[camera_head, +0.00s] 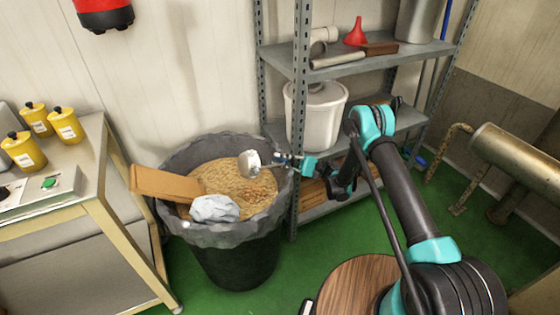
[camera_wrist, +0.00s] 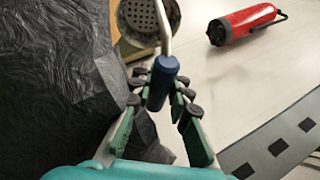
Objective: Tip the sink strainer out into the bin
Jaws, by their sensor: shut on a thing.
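The sink strainer (camera_head: 249,163) is a small grey metal cup held over the bin, tipped onto its side. In the wrist view its perforated face (camera_wrist: 140,16) shows at the top, with a thin metal stem leading to a blue handle (camera_wrist: 160,82). My gripper (camera_head: 284,160) is shut on that handle; its green fingers with dark pads (camera_wrist: 165,96) flank it. The bin (camera_head: 236,262) is black with a grey liner folded over its rim. It holds tan shavings, with some reddish bits on them below the strainer. Whether anything remains in the cup cannot be seen.
A cardboard piece (camera_head: 165,184) and a crumpled pale lump (camera_head: 214,208) lie in the bin. A metal shelf (camera_head: 300,120) with a white bucket (camera_head: 316,115) stands close on the right. A bench (camera_head: 85,215) with yellow bottles (camera_head: 66,124) is at left.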

